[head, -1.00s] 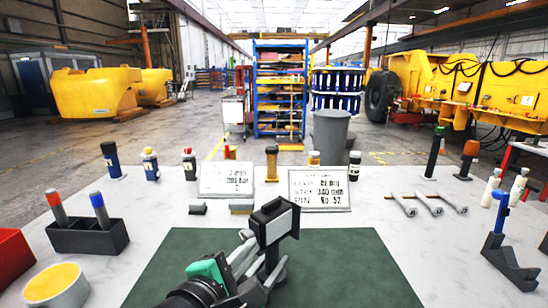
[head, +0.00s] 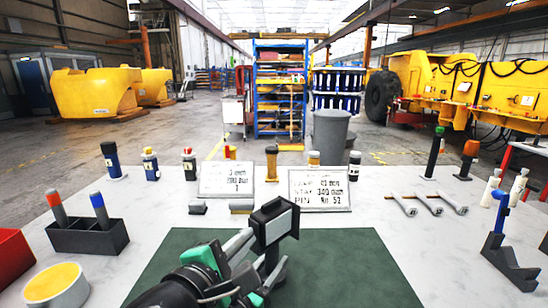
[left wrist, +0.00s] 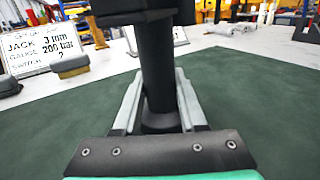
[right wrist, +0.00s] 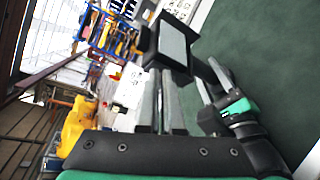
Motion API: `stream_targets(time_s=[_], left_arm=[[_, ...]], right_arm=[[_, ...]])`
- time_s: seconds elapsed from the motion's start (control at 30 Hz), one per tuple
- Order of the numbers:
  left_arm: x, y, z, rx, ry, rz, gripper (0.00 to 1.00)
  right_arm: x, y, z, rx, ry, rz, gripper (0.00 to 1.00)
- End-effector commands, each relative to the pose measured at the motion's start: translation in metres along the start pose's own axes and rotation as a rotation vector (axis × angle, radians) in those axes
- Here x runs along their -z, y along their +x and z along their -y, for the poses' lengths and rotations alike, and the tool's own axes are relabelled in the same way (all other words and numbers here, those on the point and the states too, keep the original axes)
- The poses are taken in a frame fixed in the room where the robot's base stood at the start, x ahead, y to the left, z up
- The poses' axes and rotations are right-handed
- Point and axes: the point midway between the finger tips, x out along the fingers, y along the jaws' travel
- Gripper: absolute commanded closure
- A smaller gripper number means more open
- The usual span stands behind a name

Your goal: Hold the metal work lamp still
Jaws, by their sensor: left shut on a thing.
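The metal work lamp (head: 279,228) stands on the green mat, a dark post with a boxy head and a pale grey face. In the left wrist view its post (left wrist: 158,75) is upright between my fingers. My left gripper (head: 270,276), the lower one, is shut on the post below the head. My right gripper (head: 246,246) is beside the lamp head's left side, its fingers slightly apart with nothing visible in them. In the right wrist view the lamp head (right wrist: 174,46) is just beyond the fingertips; I cannot tell whether they touch it.
The green mat (head: 360,265) is clear to the right. Two written sign cards (head: 320,190) stand behind it. A black holder (head: 88,238), a red bin (head: 14,260) and a yellow-topped tin (head: 56,285) are left. Several grey tools (head: 430,204) and a blue-black stand (head: 505,255) are right.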

Motion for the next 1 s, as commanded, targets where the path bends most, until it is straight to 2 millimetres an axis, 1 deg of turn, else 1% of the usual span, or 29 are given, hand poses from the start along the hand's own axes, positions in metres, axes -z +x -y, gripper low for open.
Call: stream_targets(time_s=[0.03, 0.47, 0.8, 0.87, 1.0], left_arm=[[-0.003, 0.001, 0.001, 0.001, 0.004, 0.006, 1.00], [-0.004, 0.001, 0.001, 0.002, 0.005, 0.006, 1.00], [-0.003, 0.000, 0.001, 0.000, 0.003, 0.006, 1.00], [-0.003, 0.000, 0.000, 0.000, 0.003, 0.006, 1.00], [-0.003, 0.000, 0.000, 0.000, 0.002, 0.006, 1.00]], right_arm=[[0.001, 0.000, -0.001, -0.001, 0.000, -0.003, 1.00], [0.002, 0.000, -0.001, -0.001, 0.000, -0.004, 1.00], [-0.005, -0.004, -0.003, 0.000, -0.001, -0.002, 1.00], [-0.004, -0.007, -0.003, 0.000, -0.001, -0.002, 1.00], [0.005, -0.022, -0.003, -0.002, -0.002, -0.004, 1.00]])
